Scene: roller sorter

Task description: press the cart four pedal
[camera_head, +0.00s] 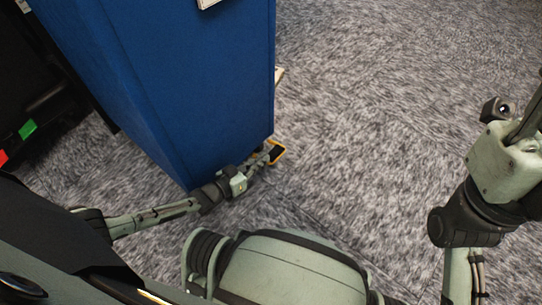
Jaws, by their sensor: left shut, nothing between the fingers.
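A tall blue cart (205,85) stands at the upper middle; I cannot read a number on it. At its lower right corner, near the floor, is a small dark pedal-like piece with a yellow-orange edge (277,152). My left gripper (262,156) reaches low along the cart's bottom edge. It is shut and empty, with its tips right beside the yellow-edged piece; I cannot tell whether they touch. My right gripper (525,130) is at the right edge, far from the cart, with its fingers partly cut off by the frame.
A black unit with a green patch (27,129) and a red patch (3,157) stands at the left. A pale piece (279,75) sticks out behind the cart's right side. The grey carpet (380,110) is clear between the cart and my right arm.

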